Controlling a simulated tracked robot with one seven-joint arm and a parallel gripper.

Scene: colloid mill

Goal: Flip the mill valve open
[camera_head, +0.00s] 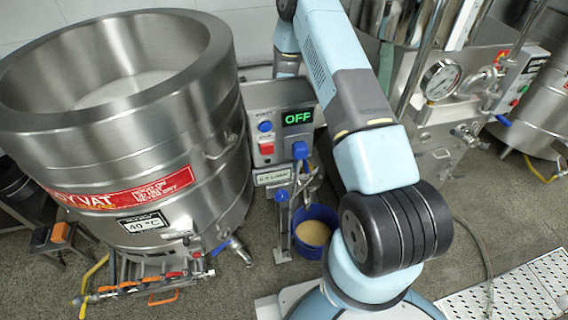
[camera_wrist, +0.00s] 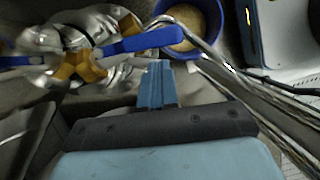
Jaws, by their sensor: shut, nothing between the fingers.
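The valve's long blue lever (camera_wrist: 150,41) lies roughly crosswise in the wrist view. It reaches right from a valve body with brass-coloured parts (camera_wrist: 80,66), over the near side of a blue bucket. My gripper (camera_wrist: 158,68) is shut and empty, its blue fingertips just below the lever's middle in the picture. I cannot tell whether they touch it. In the head view my arm hides the gripper, and the lever cannot be picked out clearly among the metal fittings. The mill's control box (camera_head: 281,120) shows a green OFF display (camera_head: 298,118).
The blue bucket (camera_head: 298,245) holds pale tan material and stands on the floor below the box; it also shows in the wrist view (camera_wrist: 218,37). A large steel vat (camera_head: 110,130) stands left. Steel machinery with a gauge (camera_head: 441,79) stands right. Steel tubes run close right of my fingers.

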